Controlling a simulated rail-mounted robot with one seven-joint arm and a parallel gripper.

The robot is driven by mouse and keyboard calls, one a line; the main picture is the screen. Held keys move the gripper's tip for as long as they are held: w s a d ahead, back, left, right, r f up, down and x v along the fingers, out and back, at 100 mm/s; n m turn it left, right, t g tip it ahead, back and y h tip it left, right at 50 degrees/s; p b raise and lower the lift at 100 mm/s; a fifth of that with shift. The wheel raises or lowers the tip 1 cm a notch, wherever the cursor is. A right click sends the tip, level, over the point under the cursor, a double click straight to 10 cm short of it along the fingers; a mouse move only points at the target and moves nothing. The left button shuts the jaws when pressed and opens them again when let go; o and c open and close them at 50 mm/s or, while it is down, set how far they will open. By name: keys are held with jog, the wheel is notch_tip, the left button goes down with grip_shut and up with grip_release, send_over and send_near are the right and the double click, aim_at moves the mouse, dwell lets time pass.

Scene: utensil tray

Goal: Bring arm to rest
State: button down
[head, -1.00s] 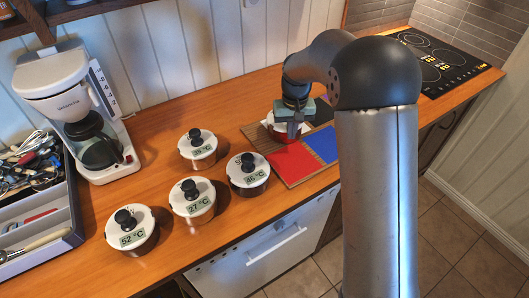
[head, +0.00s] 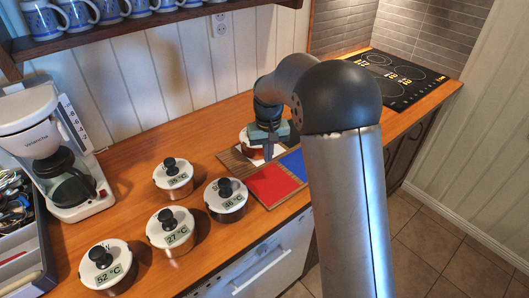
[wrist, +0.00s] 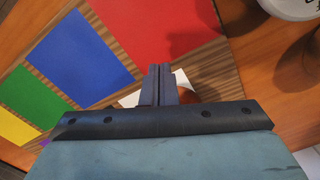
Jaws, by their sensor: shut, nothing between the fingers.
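My gripper (head: 268,152) is at the end of my arm, over the back of a wooden board with coloured squares (head: 235,162). In the wrist view my gripper (wrist: 161,68) has its two fingers together with nothing between them. Below and behind the fingers, a reddish-brown item with a white top (head: 246,137) is on the board. It is partly hidden by my gripper, and I cannot tell whether they touch.
Several lidded pots with temperature labels, such as the 46 °C pot (head: 226,206), stand left of the board. A coffee maker (head: 40,130) and utensil tray (head: 20,268) are further left. A black cooktop (head: 392,78) is at the back right. A shelf with mugs (head: 110,38) hangs above.

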notch_tip(320, 180, up, 8)
jog(key=s+d+r, duration=0.1)
jog(key=s+d, duration=0.1)
jog(key=s, duration=0.5)
jog(key=s+d+r, duration=0.1)
jog(key=s+d, duration=0.2)
jog(key=s, duration=0.4)
jog(key=s+d+f, duration=0.1)
jog(key=s+f, duration=0.2)
jog(key=s, duration=0.6)
jog(key=s+d+f+m, duration=0.1)
jog(key=s+f, duration=0.3)
jog(key=s, duration=0.5)
jog(key=shift+d+t+b, duration=0.3)
jog(key=shift+d+b, duration=0.1)
jog(key=shift+d, duration=0.05)
